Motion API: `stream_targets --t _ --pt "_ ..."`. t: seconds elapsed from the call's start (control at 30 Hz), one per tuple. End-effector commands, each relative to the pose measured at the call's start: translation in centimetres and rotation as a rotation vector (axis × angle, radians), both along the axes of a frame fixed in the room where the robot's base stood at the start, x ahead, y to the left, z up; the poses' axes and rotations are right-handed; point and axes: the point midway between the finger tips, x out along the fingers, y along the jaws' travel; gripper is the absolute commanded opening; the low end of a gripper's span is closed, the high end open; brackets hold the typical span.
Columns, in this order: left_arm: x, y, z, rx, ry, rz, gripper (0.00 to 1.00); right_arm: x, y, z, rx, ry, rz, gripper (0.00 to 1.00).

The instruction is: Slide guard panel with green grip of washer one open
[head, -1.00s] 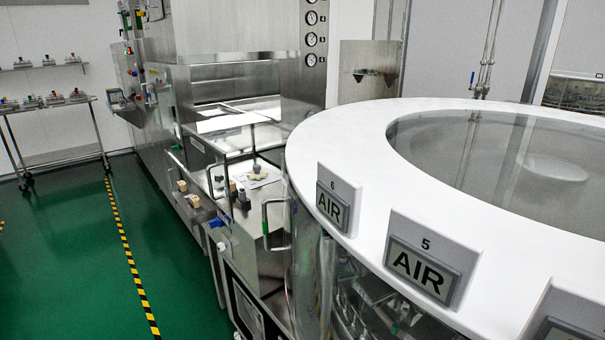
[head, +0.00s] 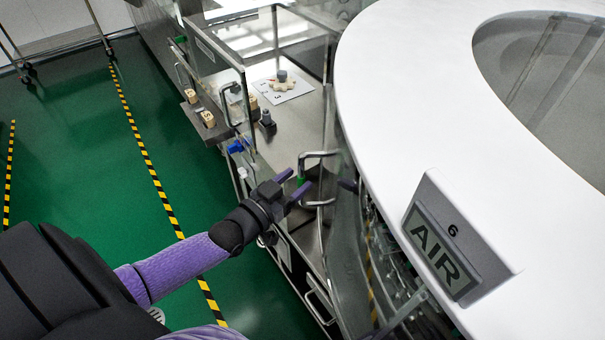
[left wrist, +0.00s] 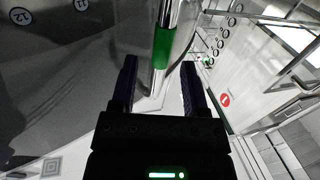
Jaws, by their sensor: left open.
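The green grip (head: 301,181) is a short green sleeve on a metal bar handle (head: 319,154) beside the round white-topped washer. In the left wrist view the green grip (left wrist: 163,48) shows large on its shiny bar. The clear guard panel (head: 343,240) curves down along the washer's side; its edges are hard to make out. My left gripper (head: 298,181) is open at the handle, with its fingertips on either side of the green grip in the picture. In the left wrist view the bar runs between the fingers (left wrist: 158,64); contact cannot be told. My right gripper is not in view.
The white washer rim (head: 420,90) with an AIR sign (head: 441,245) numbered 6 lies close on the right. A glass-sided bench (head: 300,115) with small parts stands beyond the handle. Green floor (head: 90,140) with striped tape is free on the left.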

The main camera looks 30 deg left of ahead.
Motion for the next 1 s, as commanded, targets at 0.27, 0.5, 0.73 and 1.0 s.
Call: stream_targets --t 0.27,0.5,0.73,1.0 --pt "2.4 -0.4 0.0 0.000 0.001 0.000 0.59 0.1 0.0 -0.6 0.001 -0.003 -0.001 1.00" --pt "2.4 -0.4 0.0 0.000 0.001 0.000 0.50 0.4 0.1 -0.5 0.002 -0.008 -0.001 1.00" --pt "2.4 -0.4 0.0 0.000 0.002 0.000 0.01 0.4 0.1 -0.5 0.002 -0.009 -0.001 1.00" --pt "2.4 -0.4 0.0 0.000 0.002 0.000 0.00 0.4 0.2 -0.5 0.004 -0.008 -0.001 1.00"
